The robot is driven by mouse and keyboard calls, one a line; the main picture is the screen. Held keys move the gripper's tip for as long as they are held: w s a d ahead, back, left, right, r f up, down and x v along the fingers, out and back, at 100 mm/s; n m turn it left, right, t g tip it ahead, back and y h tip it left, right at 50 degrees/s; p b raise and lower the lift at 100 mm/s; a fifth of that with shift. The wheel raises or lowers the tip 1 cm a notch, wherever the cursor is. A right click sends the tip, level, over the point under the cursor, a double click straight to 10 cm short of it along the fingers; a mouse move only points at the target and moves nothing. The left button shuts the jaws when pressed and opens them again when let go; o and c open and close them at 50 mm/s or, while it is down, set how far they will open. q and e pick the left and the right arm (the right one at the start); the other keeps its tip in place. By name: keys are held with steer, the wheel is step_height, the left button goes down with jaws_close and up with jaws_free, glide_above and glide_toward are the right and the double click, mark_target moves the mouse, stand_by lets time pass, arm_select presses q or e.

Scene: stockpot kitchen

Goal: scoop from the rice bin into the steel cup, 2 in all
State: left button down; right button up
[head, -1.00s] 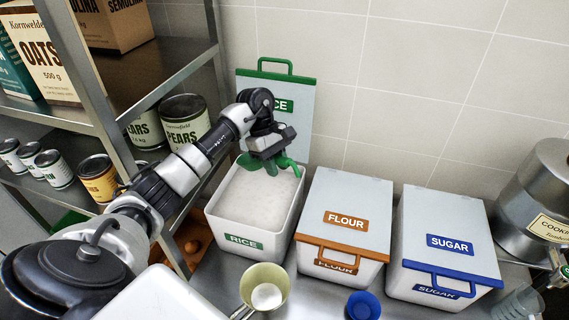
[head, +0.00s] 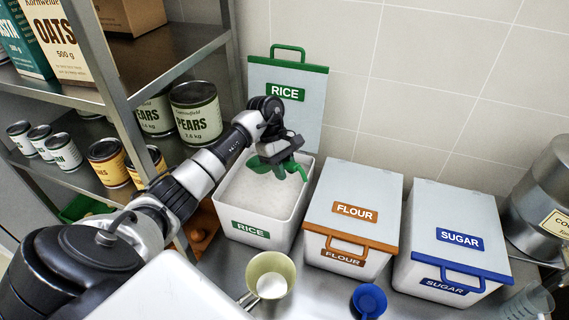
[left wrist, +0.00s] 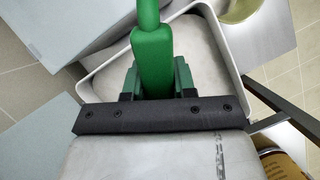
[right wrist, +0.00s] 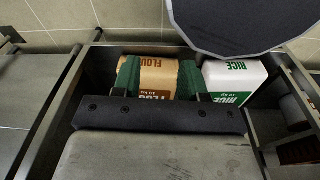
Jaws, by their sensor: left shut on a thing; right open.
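The rice bin (head: 250,229) stands open with white rice (head: 255,195) in it. Its lid (head: 288,94) is upright behind it. My left gripper (head: 276,160) is over the back of the bin, shut on a green scoop. The scoop's green handle (left wrist: 151,60) shows between the fingers in the left wrist view; I cannot make out its bowl or whether it holds rice. A pale olive-tinted cup (head: 257,263) with a handle, apparently the steel cup, stands in front of the bin with white matter inside. My right gripper (right wrist: 158,80) is open and empty.
The closed flour bin (head: 350,215) and sugar bin (head: 452,245) stand right of the rice bin. A blue cup (head: 368,301) is in front. Shelves with cans (head: 195,108) are at left. A flour sack (right wrist: 150,75) and rice sack (right wrist: 232,80) face my right gripper.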

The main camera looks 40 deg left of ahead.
mark_target(289, 163)
arm_select(q)
step_height(289, 163, down, 8)
steer(key=b, duration=0.8)
arm_select(e)
step_height(289, 163, down, 8)
steer(key=s, duration=0.1)
steer(key=shift+s+f, duration=0.15)
stand_by(0.9)
arm_select(q)
steer(key=shift+r, duration=7.05)
steer(key=shift+d, duration=0.1)
steer(key=shift+d+f+t+y, duration=0.15)
steer(key=shift+d+f+y, duration=0.05)
steer(key=shift+f+y, duration=0.55)
steer(key=shift+d+f+t+y, duration=0.1)
steer(key=shift+d+f+y, duration=0.1)
steer(key=shift+f+y, duration=0.5)
steer(key=shift+d+f+t+y, duration=0.2)
steer(key=shift+f+y, duration=0.3)
steer(key=shift+y, duration=0.45)
